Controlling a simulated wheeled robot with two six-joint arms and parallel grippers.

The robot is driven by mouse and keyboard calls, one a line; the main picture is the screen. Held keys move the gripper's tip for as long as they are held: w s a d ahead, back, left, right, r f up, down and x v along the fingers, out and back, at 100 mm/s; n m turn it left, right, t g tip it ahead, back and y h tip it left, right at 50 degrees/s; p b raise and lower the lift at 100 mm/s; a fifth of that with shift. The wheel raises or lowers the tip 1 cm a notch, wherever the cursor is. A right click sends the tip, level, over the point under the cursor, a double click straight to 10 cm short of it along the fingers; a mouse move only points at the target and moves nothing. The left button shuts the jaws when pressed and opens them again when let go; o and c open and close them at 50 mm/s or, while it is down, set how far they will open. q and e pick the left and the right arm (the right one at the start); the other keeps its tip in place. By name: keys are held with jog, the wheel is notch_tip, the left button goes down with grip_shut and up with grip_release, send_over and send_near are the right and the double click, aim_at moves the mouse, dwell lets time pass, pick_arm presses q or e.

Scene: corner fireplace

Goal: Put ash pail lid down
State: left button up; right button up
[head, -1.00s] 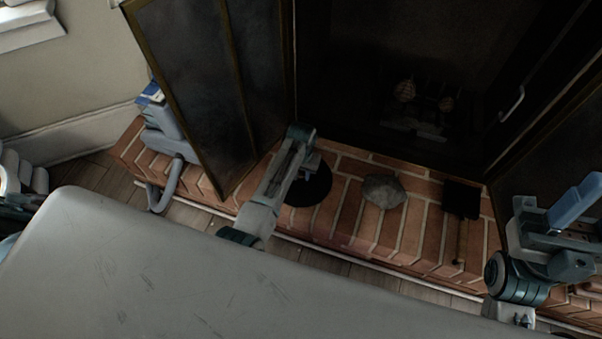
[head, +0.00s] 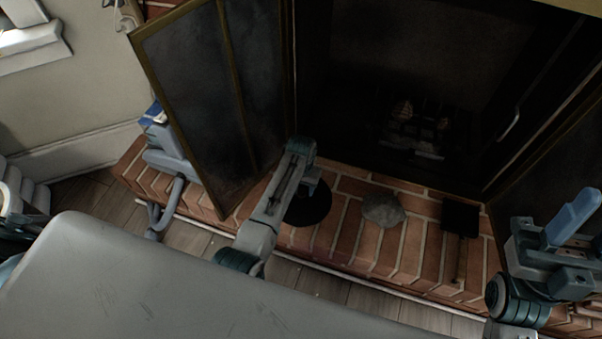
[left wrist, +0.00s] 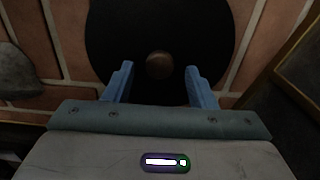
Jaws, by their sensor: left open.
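The ash pail lid is a black disc (head: 309,207) lying on the brick hearth, partly hidden by my left arm in the head view. In the left wrist view the lid (left wrist: 110,40) fills the top middle, with a round brown knob (left wrist: 159,66) at its centre. My left gripper (left wrist: 159,84) is open, its blue fingers apart on either side of the knob and not touching it. In the head view my left gripper is mostly hidden behind its own arm. My right gripper (head: 570,225) is at the right edge, its blue fingers raised; its opening is unclear.
On the brick hearth (head: 345,235) a grey lump (head: 383,210) and a black shovel (head: 460,218) lie right of the lid. A blue-grey object with a hose (head: 170,160) stands at the left. Dark fire screen panels (head: 205,100) flank the firebox.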

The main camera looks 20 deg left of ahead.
pick_arm(q)
notch_tip(320, 180, up, 4)
jog(key=shift+r+p, duration=0.15)
jog(key=shift+p, duration=0.55)
notch_tip(320, 180, up, 4)
jog(key=p, duration=0.1)
notch_tip(320, 180, up, 13)
jog(key=t, duration=1.3)
send_over(301, 192)
jog(key=s+a, duration=0.3)
jog(key=a, duration=0.4)
jog(key=s+r+t, duration=0.5)
jog(key=s+r, duration=0.2)
jog(key=r, duration=0.4)
jog(key=s+r+t+h, duration=0.1)
jog(key=s+r+t, duration=0.4)
jog(key=r, duration=0.7)
jog(key=shift+s+a+r+h, duration=0.3)
jog(key=shift+s, duration=0.9)
pick_arm(e)
jog(key=w+f+m+g+h, duration=0.6)
jog(key=w+f+m+h, duration=0.2)
jog(key=h, duration=0.6)
notch_tip(301, 192, down, 4)
jog(key=shift+w+d+r+m, duration=0.3)
jog(key=shift+w+m, duration=0.1)
jog(key=shift+m, duration=0.7)
